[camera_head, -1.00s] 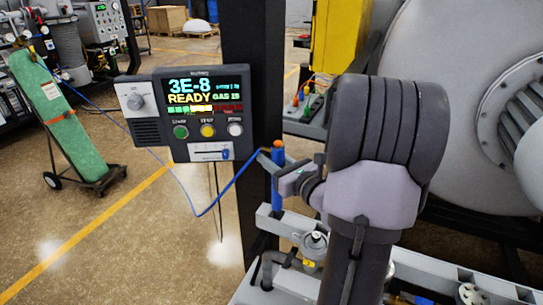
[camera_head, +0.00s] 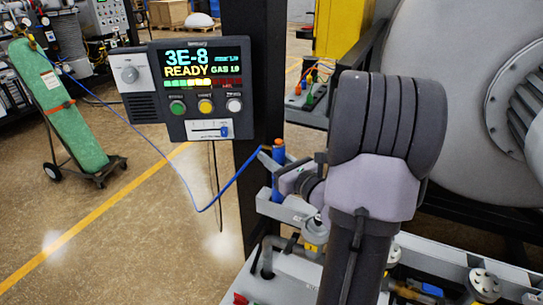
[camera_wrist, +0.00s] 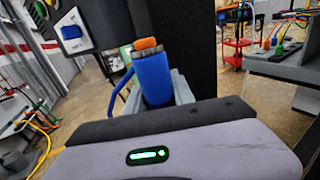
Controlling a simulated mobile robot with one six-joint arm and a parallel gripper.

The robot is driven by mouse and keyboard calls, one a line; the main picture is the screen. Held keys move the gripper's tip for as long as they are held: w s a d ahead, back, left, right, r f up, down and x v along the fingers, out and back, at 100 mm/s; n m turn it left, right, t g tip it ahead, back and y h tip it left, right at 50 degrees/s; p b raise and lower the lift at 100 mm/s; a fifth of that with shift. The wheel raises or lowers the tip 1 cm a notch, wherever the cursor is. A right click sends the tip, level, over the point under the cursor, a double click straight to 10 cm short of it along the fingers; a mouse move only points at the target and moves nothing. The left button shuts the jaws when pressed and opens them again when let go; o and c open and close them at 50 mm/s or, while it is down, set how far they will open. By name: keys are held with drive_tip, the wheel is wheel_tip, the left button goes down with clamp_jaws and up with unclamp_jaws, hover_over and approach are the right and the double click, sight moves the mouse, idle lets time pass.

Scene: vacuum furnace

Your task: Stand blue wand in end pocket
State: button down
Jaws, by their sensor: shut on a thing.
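The blue wand (camera_head: 278,182) is upright with an orange top, left of my arm in the head view. My gripper (camera_head: 277,160) is shut around its upper part.
A monitor panel (camera_head: 203,90) on a dark post (camera_head: 250,60) stands behind and left. The loose blue cable (camera_head: 178,172) hangs across open floor. A second rack with coloured plugs (camera_head: 306,100) is behind. A grey bench with valves (camera_head: 482,284) lies below right.

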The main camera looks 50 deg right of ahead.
drive_tip(key=shift+f+b, duration=0.55)
idle(0.4)
drive_tip(key=c, duration=1)
unclamp_jaws()
drive_tip(key=shift+r, duration=0.15)
drive_tip(key=shift+s, duration=0.15)
